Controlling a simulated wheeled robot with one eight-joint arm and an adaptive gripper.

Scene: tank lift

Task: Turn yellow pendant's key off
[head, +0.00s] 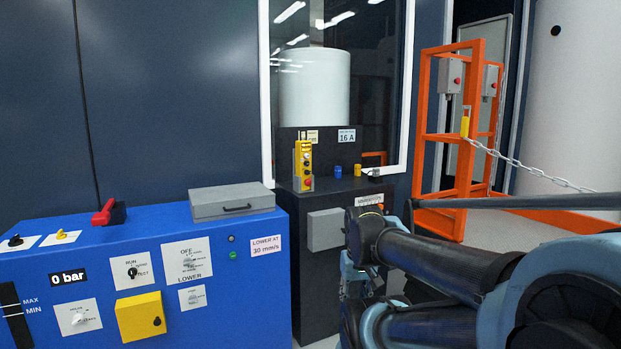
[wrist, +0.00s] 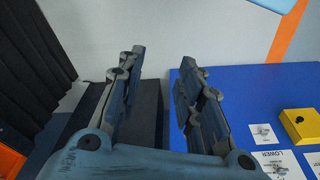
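The yellow pendant (head: 303,165) stands upright on top of the dark cabinet (head: 335,245), in the middle of the head view. It has a column of small controls on its face, with a red button low down. Its key is too small to make out. My gripper (wrist: 160,65) is open and empty in the wrist view, with its two fingers well apart. In the head view my gripper is mostly hidden by my arm, low and to the right of the pendant. The pendant is not in the wrist view.
A blue console (head: 140,265) with a yellow box (head: 140,316) and a grey case (head: 231,201) stands at left. Blue and yellow plugs sit right of the pendant. An orange frame (head: 457,140) with a chain (head: 530,168) stands at right. A window rises behind.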

